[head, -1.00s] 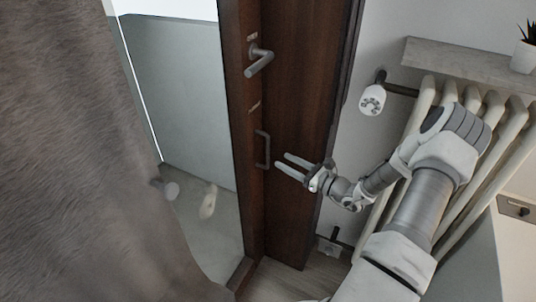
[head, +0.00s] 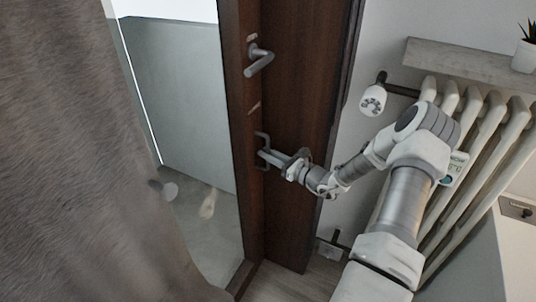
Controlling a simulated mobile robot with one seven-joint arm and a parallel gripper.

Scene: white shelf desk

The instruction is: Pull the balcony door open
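The balcony door (head: 292,120) is dark brown wood with a glass pane (head: 180,100) on its left side. A grey lever handle (head: 258,60) sits high on its frame. A grey vertical pull handle (head: 262,138) sits lower down. My gripper (head: 264,156) is at the pull handle, with its fingertips at the handle's lower part. The fingers look close together and partly overlap the handle. I cannot tell whether they close around the bar.
A grey-brown curtain (head: 90,150) fills the left. A white radiator (head: 470,170) with a valve (head: 373,99) stands to the right, close to my arm. A shelf (head: 465,62) with a potted plant (head: 525,50) is above it. Some floor (head: 275,283) shows below the door.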

